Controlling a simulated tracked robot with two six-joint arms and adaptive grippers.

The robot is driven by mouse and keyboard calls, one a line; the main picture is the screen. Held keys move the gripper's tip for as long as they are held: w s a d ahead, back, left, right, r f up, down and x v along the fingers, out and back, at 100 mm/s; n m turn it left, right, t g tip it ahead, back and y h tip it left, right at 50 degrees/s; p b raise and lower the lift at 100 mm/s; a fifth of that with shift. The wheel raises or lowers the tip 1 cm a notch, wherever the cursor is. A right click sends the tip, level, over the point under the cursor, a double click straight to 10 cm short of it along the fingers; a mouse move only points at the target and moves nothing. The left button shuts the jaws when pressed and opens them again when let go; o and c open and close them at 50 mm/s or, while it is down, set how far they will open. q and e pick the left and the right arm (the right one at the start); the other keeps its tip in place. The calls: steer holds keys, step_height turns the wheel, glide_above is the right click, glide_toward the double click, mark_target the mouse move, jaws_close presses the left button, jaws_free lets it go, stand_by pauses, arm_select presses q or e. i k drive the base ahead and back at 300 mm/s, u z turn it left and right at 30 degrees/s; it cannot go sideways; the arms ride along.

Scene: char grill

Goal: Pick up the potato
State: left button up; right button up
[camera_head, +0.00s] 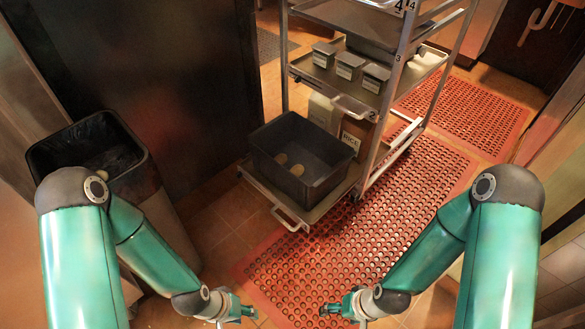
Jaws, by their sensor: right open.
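My right gripper (328,309) is open and empty over the red mat, also in front of the tub. Neither gripper touches a potato.
The tub sits on the lowest shelf of a metal rack (358,106), whose posts rise at its right. Cardboard boxes (352,133) stand behind it; lidded containers (348,66) sit above. A black-lined trash bin (150,165) stands left. Red perforated mats (385,215) cover clear floor.

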mark_target(282, 158)
steer(key=u, duration=1.45)
steer(key=i, duration=0.1)
steer(key=z, duration=3)
steer(key=i, duration=1.05)
steer(key=u, duration=2.8)
